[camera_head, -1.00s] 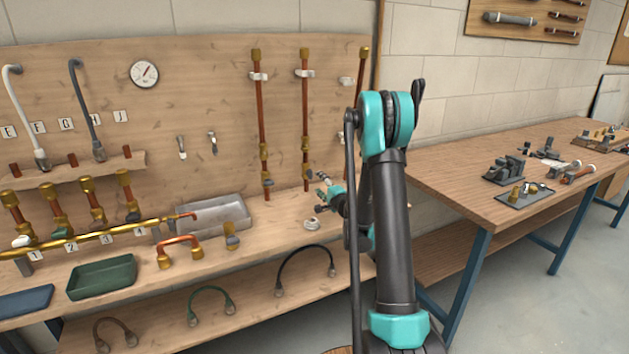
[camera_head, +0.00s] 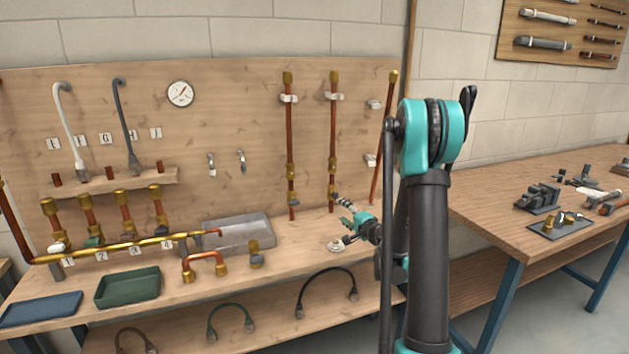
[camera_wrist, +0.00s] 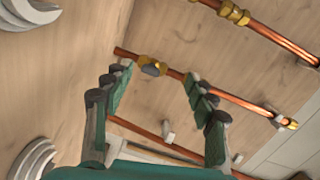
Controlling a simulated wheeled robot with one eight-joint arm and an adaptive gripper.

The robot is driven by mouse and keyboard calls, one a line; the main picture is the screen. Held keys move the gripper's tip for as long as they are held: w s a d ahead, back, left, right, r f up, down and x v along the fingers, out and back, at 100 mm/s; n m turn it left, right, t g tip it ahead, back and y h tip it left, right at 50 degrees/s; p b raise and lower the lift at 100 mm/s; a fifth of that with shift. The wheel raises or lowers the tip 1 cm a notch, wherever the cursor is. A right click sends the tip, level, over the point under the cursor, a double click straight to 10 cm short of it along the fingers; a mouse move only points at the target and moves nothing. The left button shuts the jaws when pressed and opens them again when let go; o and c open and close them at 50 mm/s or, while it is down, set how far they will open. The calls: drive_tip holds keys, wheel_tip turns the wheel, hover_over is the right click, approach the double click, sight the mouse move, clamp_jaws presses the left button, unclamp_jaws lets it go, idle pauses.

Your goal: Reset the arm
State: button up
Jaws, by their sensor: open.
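My gripper (camera_head: 347,226) is in front of the plumbing board, near the lower ends of the vertical copper pipes, above the bench top. In the wrist view my gripper (camera_wrist: 158,95) is open, its two fingers spread wide with nothing between them. A copper pipe with a brass valve (camera_wrist: 151,67) lies beyond the fingertips; I see no contact. The right part of the bench behind my arm is hidden in the head view.
The bench holds a grey tray (camera_head: 268,245), a green tray (camera_head: 128,302), a copper U-bend (camera_head: 205,257) and a brass manifold (camera_head: 110,250). A wooden table (camera_head: 480,205) with fittings stands right.

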drive_tip(key=s+a+f+n+g, duration=0.1)
drive_tip(key=s+a+n+g, duration=0.25)
drive_tip(key=s, duration=0.45)
drive_tip(key=s+a+n+g, duration=0.2)
drive_tip(key=s+n+g, duration=0.15)
drive_tip(key=s, duration=0.55)
drive_tip(key=s+d+f+n+g+h, duration=0.1)
drive_tip(key=s+d+f+h, duration=0.1)
drive_tip(key=s, duration=0.5)
drive_tip(key=s+d+f+n+g+h, duration=0.2)
drive_tip(key=s+d+f, duration=0.1)
drive_tip(key=s, duration=0.5)
drive_tip(key=s+d+f+n+g+h, duration=0.1)
drive_tip(key=s+d+f+h, duration=0.1)
drive_tip(key=s, duration=0.5)
drive_tip(key=shift+s+d+f+h, duration=0.2)
drive_tip(key=shift+d+h, duration=0.1)
drive_tip(key=shift+d, duration=0.5)
